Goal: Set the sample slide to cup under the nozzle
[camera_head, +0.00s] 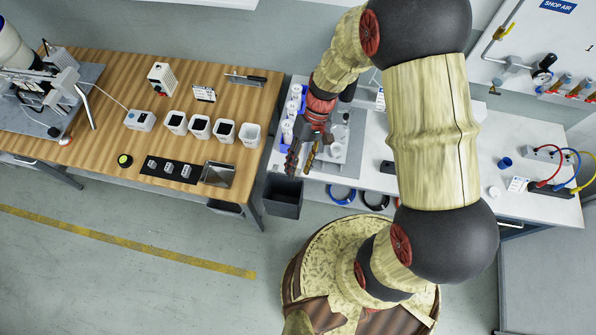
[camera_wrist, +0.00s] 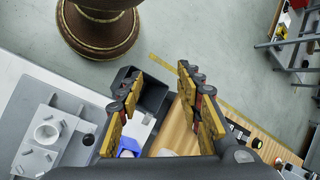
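My gripper (camera_head: 300,168) hangs at the left end of the white bench in the head view, fingers apart and pointing down. In the wrist view its two fingers (camera_wrist: 157,78) are spread with nothing between them. A grey plate (camera_wrist: 30,115) with a white round cup-like part (camera_wrist: 47,131) and small light blocks lies to the left of the fingers. In the head view the plate (camera_head: 355,128) is right of my gripper, and my arm partly covers it. I cannot make out which part is the sample slide or the nozzle.
A dark bin (camera_head: 284,196) stands on the floor below my gripper. The wooden table (camera_head: 120,90) at left carries several white containers, a metal tray (camera_head: 218,174) and a machine (camera_head: 45,90). White-and-blue items (camera_head: 291,112) line the white bench's left edge. Cables hang at its front.

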